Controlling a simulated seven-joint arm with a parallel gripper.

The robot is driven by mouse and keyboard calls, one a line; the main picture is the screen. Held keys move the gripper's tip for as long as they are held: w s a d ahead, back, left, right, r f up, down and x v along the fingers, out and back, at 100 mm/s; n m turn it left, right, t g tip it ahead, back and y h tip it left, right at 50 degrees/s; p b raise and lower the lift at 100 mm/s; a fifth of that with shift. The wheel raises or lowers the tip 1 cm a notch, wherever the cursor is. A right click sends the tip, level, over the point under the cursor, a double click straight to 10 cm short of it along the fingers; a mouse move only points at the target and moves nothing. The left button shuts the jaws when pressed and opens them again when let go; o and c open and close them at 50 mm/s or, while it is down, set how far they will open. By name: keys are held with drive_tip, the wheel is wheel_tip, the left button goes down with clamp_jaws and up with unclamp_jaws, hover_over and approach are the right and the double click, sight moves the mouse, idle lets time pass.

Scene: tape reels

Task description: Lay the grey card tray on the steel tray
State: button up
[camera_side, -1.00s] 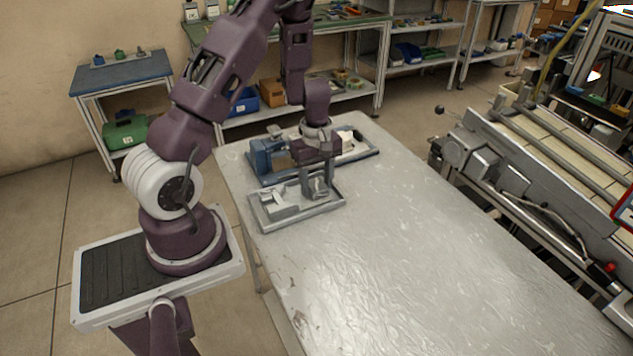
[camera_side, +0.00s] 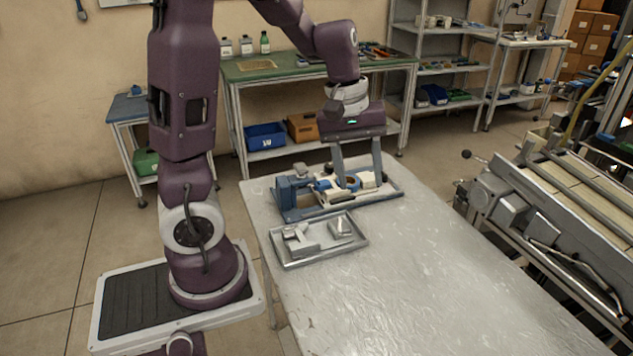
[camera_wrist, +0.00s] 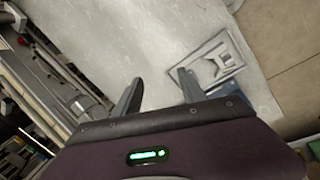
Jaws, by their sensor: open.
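The steel tray (camera_side: 320,257) lies flat near the left edge of the table in the side view. Two grey pieces rest inside it: a small one (camera_side: 341,228) on the right, which seems to be the grey card tray, and a larger angular one (camera_side: 299,241) on the left. My gripper (camera_side: 360,182) is open and empty, raised behind and above the steel tray, clear of both pieces. In the wrist view my gripper (camera_wrist: 157,80) has its fingers spread, and the steel tray (camera_wrist: 238,66) shows past the right finger, partly hidden.
The table's front and right are bare (camera_side: 430,270). A conveyor-like machine (camera_side: 560,225) stands beyond the right edge.

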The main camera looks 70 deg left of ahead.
drive_tip(key=s+d+r+m+t, duration=0.2)
drive_tip(key=s+d+r+m, duration=0.2)
drive_tip(key=s+d+m, duration=0.1)
drive_tip(key=s+d+r+m+t+y, duration=0.1)
drive_tip(key=s+d+r+m, duration=0.2)
drive_tip(key=s, duration=0.7)
drive_tip(key=d+m, duration=0.2)
drive_tip(key=m, duration=0.2)
drive_tip(key=shift+r+t, duration=0.4)
